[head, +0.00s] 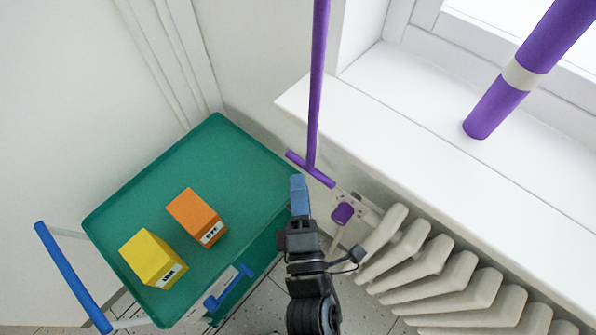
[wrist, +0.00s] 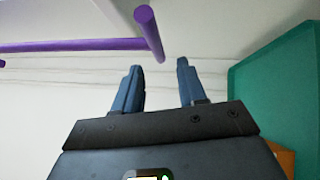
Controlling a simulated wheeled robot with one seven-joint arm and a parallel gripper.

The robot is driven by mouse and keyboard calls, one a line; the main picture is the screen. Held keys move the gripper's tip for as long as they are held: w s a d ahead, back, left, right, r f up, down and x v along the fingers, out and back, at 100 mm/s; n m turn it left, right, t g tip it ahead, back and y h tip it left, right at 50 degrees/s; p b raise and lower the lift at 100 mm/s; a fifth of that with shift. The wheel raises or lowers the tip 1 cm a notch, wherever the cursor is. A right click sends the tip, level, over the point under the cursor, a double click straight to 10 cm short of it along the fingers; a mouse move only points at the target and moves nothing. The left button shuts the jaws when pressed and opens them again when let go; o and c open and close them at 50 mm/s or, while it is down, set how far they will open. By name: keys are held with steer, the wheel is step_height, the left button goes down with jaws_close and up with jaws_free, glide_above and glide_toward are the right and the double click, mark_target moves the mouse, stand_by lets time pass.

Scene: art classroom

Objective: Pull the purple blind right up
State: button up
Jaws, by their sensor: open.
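A thin purple rod (head: 317,80) hangs down in front of the wall beside the window and ends in a short purple crossbar (head: 311,169), like a T-handle. In the wrist view the rod (wrist: 70,46) comes in from the left and the crossbar (wrist: 149,33) points toward the gap between my fingers. My gripper (head: 299,180) is open and empty, close to the crossbar, with fingertips (wrist: 158,65) just short of its end. No touch shows. A thick purple tube (head: 505,88) with a pale band slants over the windowsill; I cannot tell whether it belongs to the blind.
A green trolley (head: 150,190) with a blue handle stands left of my gripper, carrying a yellow box (head: 150,258) and an orange box (head: 194,213). A ribbed radiator (head: 440,270) with a purple knob (head: 342,213) is at right, under the white sill (head: 420,130).

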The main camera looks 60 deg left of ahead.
steer(key=shift+s+d, duration=0.15)
steer(key=shift+d, duration=0.25)
steer(key=shift+c, duration=0.5)
